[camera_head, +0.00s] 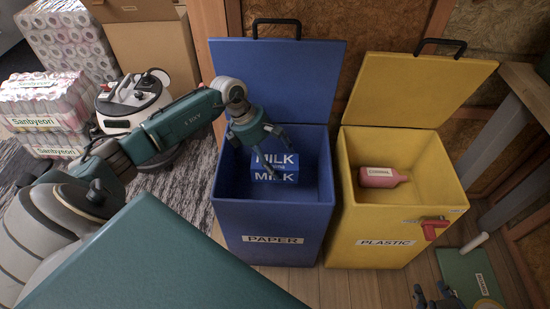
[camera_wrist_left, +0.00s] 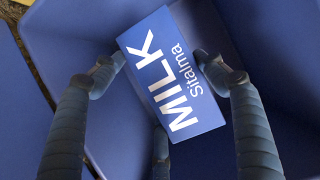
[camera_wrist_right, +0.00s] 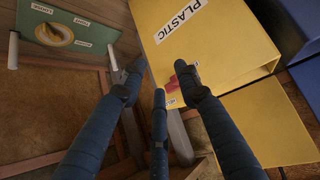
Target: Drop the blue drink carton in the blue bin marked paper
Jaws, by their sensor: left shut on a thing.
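The blue drink carton (camera_head: 275,172), with white MILK lettering, is inside the open blue bin marked PAPER (camera_head: 270,240), below the rim. In the left wrist view the carton (camera_wrist_left: 172,72) sits between the fingers of my left gripper (camera_wrist_left: 162,75), which is shut on it. In the head view my left gripper (camera_head: 262,150) reaches down into this bin from above. Whether the carton touches the bin floor is hard to tell. My right gripper (camera_wrist_right: 160,82) is open and empty, in front of the yellow bin; it shows partly at the head view's lower right (camera_head: 437,296).
The yellow bin marked PLASTIC (camera_head: 385,245) stands right beside the blue one, holding a pink bottle (camera_head: 382,177). A red object (camera_head: 434,228) is at its front. Both lids stand open. A green board (camera_head: 472,275) lies at right. Wrapped packs (camera_head: 45,105) and a white-topped machine (camera_head: 132,98) are left.

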